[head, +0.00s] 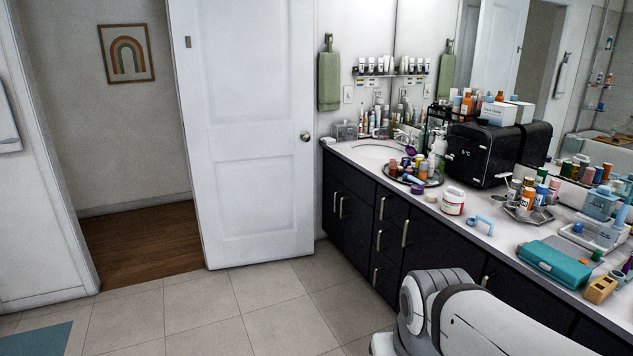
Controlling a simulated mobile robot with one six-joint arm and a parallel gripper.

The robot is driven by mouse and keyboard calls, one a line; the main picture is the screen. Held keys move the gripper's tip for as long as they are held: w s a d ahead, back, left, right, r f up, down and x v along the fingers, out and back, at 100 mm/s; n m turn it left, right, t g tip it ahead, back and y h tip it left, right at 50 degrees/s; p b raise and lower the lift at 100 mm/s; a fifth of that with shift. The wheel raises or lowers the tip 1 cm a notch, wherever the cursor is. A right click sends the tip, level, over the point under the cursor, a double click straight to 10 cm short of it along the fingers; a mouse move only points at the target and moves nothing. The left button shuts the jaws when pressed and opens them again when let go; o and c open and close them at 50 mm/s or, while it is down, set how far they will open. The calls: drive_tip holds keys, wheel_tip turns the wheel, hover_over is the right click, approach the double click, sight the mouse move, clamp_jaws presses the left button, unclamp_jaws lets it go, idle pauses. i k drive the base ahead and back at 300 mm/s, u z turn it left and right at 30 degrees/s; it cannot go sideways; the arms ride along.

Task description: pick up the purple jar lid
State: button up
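A small purple round piece (417,189) sits at the front of the counter, beside the near edge of the round dark tray. It looks like a jar lid, but it is too small to be sure. A second purple piece (410,152) shows behind the tray's bottles near the sink. I cannot tell which of the two is the jar lid. Part of my arm, white and grey, shows at the lower right in front of the cabinets. My gripper is outside the picture.
The counter (455,226) is cluttered. The round tray (396,176) holds several bottles. A white-and-red jar (453,200), a light blue handle-like item (483,223), a teal case (553,263) and a black case (497,153) stand to the right. The tiled floor (270,305) is clear.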

sight(417, 189)
drive_tip(key=z, duration=0.15)
drive_tip(key=i, duration=1.75)
drive_tip(key=z, duration=0.3)
drive_tip(key=i, duration=1.25)
drive_tip(key=z, duration=0.15)
